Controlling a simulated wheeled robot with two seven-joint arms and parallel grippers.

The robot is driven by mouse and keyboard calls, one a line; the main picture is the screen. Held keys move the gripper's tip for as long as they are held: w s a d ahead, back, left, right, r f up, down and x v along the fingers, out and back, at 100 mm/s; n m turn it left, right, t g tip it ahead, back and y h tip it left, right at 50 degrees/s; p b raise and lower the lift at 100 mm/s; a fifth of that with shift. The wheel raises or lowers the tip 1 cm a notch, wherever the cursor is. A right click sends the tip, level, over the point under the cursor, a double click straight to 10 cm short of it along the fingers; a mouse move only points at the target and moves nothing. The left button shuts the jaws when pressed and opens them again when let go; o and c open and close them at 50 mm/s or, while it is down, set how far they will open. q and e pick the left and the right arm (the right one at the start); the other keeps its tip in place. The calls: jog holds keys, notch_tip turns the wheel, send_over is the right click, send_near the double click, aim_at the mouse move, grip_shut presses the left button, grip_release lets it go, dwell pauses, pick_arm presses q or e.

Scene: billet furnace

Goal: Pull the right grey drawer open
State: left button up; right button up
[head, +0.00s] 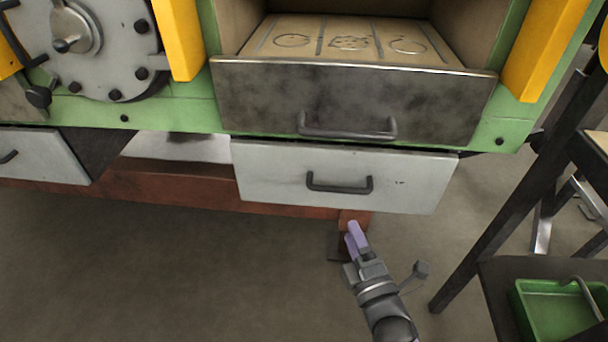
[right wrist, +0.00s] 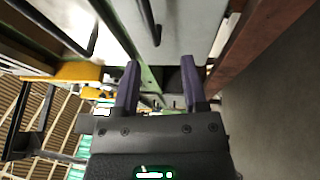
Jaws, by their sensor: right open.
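The right grey drawer (head: 270,178) has a light grey front and sits low under the dark metal drawer. Its dark bar handle (head: 340,188) is in the middle of the front. My right gripper (head: 355,238), with purple fingers, is below and slightly right of that handle, apart from it. In the right wrist view, the gripper (right wrist: 160,80) has its two fingers spread with nothing between them. A dark bar, apparently the handle (right wrist: 148,22), lies above the fingertips on a grey panel there. My left gripper is not in view.
The dark upper drawer (head: 350,90) stands open above, with its own handle (head: 347,130). Another grey drawer (head: 45,155) is at left. A dark stand with a green tray (head: 550,310) is at right. Floor in front is clear.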

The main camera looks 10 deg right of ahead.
aim_at(335, 187)
jog(key=shift+n, duration=0.3)
jog(key=w+b, duration=0.1)
jog(key=w, duration=0.2)
jog(key=w+a+r+b, duration=0.1)
jog(key=w, duration=0.2)
jog(key=w+r, duration=0.1)
jog(key=w, duration=0.2)
jog(key=shift+w+a+r+b, duration=0.15)
jog(key=shift+w+r+b, duration=0.15)
jog(key=shift+b, duration=0.1)
jog(key=shift+w, duration=0.15)
jog(key=shift+c, duration=0.5)
grip_shut()
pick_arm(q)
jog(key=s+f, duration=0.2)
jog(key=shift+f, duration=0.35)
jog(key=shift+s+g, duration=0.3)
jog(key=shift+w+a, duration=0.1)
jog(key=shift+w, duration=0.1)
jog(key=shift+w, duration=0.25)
